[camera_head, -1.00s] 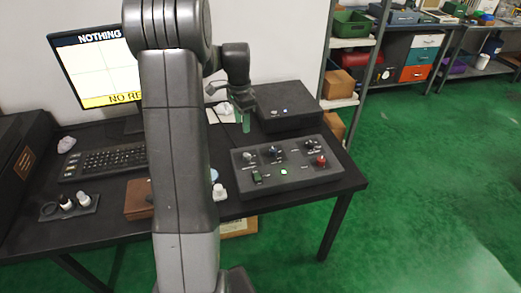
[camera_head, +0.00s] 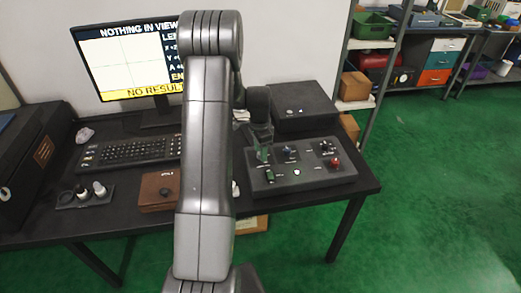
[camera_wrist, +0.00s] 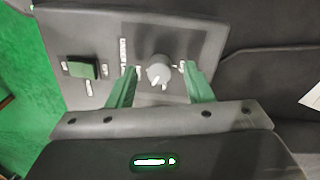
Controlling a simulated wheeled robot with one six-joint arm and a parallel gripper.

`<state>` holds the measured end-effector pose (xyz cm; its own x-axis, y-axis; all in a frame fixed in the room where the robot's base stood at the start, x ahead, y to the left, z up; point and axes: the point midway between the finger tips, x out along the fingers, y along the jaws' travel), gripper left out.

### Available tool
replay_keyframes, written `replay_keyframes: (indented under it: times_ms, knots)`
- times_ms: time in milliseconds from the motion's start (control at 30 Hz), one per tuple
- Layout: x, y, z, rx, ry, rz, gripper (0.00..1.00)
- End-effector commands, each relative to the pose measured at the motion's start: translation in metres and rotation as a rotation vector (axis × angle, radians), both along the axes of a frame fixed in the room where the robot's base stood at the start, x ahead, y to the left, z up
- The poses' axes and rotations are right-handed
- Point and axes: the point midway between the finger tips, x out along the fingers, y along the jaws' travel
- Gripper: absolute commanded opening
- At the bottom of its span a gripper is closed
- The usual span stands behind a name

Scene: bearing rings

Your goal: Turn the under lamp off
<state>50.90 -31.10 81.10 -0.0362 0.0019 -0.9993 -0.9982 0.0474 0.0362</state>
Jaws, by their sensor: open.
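The dark control panel (camera_head: 320,178) lies on the right part of the desk, with several knobs and switches. In the wrist view, a grey knob (camera_wrist: 158,75) with a white pointer stands between the two green fingers of my gripper (camera_wrist: 160,70). The fingers are open, with gaps showing on both sides of the knob. A green rocker switch (camera_wrist: 82,71) is left of them. In the head view my gripper (camera_head: 263,155) is over the panel's left end and hides that knob.
A black box (camera_head: 303,112) stands behind the panel. A monitor (camera_head: 130,65) reading "NO RESULT", a keyboard (camera_head: 130,151), a brown box (camera_head: 160,188) and a small tray (camera_head: 84,200) with fittings are on the left. A shelf rack (camera_head: 372,85) stands beyond the desk's right end.

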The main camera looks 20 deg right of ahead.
Motion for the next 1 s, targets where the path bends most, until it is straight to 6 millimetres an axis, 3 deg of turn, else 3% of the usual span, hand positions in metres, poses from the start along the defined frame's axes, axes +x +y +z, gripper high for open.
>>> replay_keyframes:
  times_ms: [300, 533, 1000]
  knots:
    - [-0.0001, -0.0001, -0.0022, 0.0, 0.0, 0.0, 0.44]
    - [0.0, 0.0, -0.002, 0.0, 0.0, 0.0, 0.02]
    - [0.0001, 0.0001, -0.003, 0.0, 0.0, 0.112, 0.02]
